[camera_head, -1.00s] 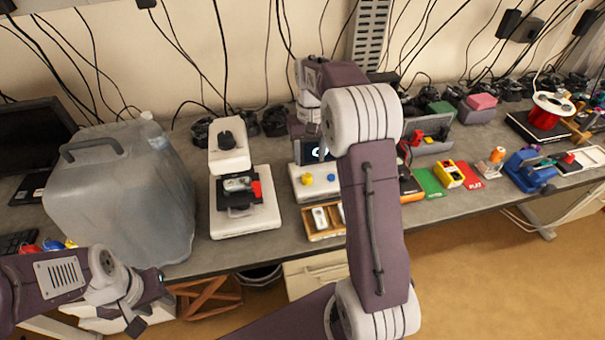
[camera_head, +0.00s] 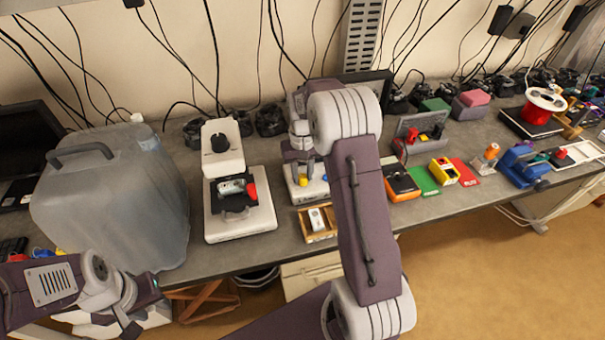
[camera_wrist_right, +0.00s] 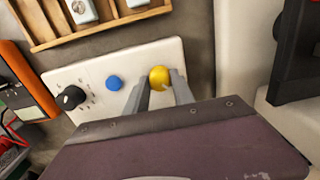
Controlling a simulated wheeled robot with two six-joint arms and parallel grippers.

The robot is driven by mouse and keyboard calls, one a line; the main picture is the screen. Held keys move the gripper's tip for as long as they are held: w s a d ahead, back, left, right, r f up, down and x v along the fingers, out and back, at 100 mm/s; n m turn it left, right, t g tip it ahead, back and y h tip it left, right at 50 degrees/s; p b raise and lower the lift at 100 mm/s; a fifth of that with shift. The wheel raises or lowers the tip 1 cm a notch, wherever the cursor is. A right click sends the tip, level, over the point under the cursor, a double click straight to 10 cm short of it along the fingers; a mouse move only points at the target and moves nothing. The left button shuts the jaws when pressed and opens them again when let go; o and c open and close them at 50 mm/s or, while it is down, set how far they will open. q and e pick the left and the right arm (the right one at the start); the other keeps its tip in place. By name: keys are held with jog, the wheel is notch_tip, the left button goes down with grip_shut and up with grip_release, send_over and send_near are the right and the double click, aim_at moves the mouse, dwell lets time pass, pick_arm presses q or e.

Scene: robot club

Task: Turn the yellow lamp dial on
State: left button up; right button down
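The yellow lamp dial (camera_head: 303,181) is a small round knob on a white panel (camera_head: 300,195) on the bench. It also shows in the right wrist view (camera_wrist_right: 159,77), beside a blue dial (camera_wrist_right: 114,83) and a black knob (camera_wrist_right: 71,97). My right gripper (camera_head: 303,165) points down over the panel at the yellow dial. In the wrist view its two fingers (camera_wrist_right: 159,84) are apart, one on each side of the dial; contact is not clear. My left gripper (camera_head: 147,306) is low at the left, off the bench front, and its finger opening is unclear.
A white microscope (camera_head: 240,218) stands just left of the panel. A wooden tray (camera_head: 321,236) lies in front, and an orange meter (camera_head: 401,184) to the right. A large grey jug (camera_head: 112,200) stands at the left. My right forearm hides part of the panel.

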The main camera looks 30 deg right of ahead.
jog(key=shift+r, duration=0.1)
jog(key=m+p, duration=0.2)
jog(key=shift+r+m, duration=0.1)
jog(key=shift+m, duration=0.3)
jog(key=m+p, duration=0.2)
jog(key=m, duration=0.3)
jog(key=m+p, duration=0.2)
jog(key=m, duration=0.3)
jog(key=m+p, duration=0.1)
jog(key=m, duration=0.3)
jog(key=shift+m, duration=0.4)
jog(key=c, duration=1.1)
grip_release()
